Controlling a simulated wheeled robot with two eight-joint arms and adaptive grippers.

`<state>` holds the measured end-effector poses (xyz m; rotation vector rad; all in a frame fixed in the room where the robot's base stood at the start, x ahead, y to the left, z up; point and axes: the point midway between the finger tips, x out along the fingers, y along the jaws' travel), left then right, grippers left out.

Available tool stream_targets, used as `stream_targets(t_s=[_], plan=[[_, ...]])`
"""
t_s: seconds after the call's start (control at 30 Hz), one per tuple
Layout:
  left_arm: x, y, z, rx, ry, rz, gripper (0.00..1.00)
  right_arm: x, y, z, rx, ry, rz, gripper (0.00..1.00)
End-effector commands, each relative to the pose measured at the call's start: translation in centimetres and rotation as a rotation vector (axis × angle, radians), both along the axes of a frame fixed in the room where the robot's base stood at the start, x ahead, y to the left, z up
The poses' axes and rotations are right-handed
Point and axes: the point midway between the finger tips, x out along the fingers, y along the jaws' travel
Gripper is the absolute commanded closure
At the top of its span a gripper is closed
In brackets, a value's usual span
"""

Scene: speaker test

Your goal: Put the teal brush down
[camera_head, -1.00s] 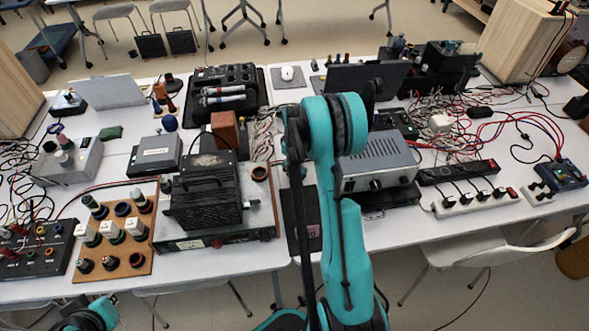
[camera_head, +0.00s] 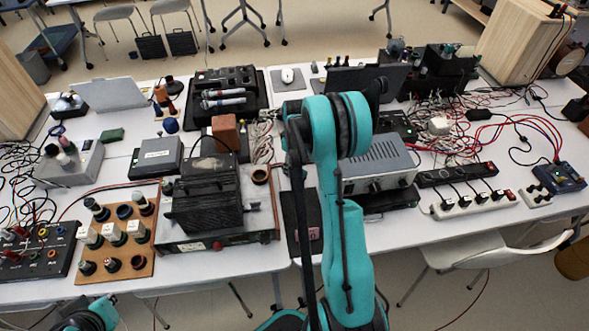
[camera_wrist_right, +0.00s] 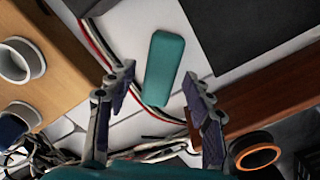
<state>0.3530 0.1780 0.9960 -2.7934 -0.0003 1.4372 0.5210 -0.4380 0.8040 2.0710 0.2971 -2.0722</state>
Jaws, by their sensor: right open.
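The teal brush (camera_wrist_right: 164,68) shows in the right wrist view as a smooth teal block on a white surface, slightly tilted in the picture. My right gripper (camera_wrist_right: 158,88) is open, with one finger on each side of the brush and a visible gap to each. In the head view my right gripper cannot be made out. A dark green block (camera_head: 112,134) lies on the table at the left there; I cannot tell if it is the brush. My left gripper (camera_head: 82,318) is partly cut off at the bottom left of the head view, and its fingers cannot be read.
A wooden board (camera_wrist_right: 48,62) with rings lies left of the brush, and a dark panel (camera_wrist_right: 245,35) lies right of it. Cables (camera_wrist_right: 100,45) run close by. In the head view, a black device (camera_head: 205,200) and a grey instrument (camera_head: 378,165) crowd the tables.

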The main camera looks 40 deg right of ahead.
Motion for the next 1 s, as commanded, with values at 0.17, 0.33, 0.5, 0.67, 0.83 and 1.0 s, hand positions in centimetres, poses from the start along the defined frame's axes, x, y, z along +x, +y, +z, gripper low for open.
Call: stream_targets(t_s=[0.17, 0.33, 0.5, 0.67, 0.83, 1.0], plan=[[0.0, 0.0, 1.8, 0.0, 0.0, 0.0, 1.0, 0.0, 0.0, 4.7, 0.0, 0.0, 0.0, 0.48], [0.0, 0.0, 2.6, 0.0, 0.0, 0.0, 1.0, 0.0, 0.0, 7.5, 0.0, 0.0, 0.0, 0.48], [0.0, 0.0, 2.9, 0.0, 0.0, 0.0, 1.0, 0.0, 0.2, 8.9, -0.001, -0.002, -0.001, 0.48], [0.0, 0.0, 2.9, 0.0, 0.0, 0.0, 1.0, -0.4, 2.6, 11.6, -0.02, -0.042, -0.017, 0.48], [0.0, 0.0, 2.9, 0.0, 0.0, 0.0, 1.0, -1.8, 7.7, 16.2, -0.048, -0.135, -0.058, 0.48], [0.0, 0.0, 2.9, 0.0, 0.0, 0.0, 1.0, -4.4, 12.8, 19.9, -0.059, -0.241, -0.106, 0.48]])
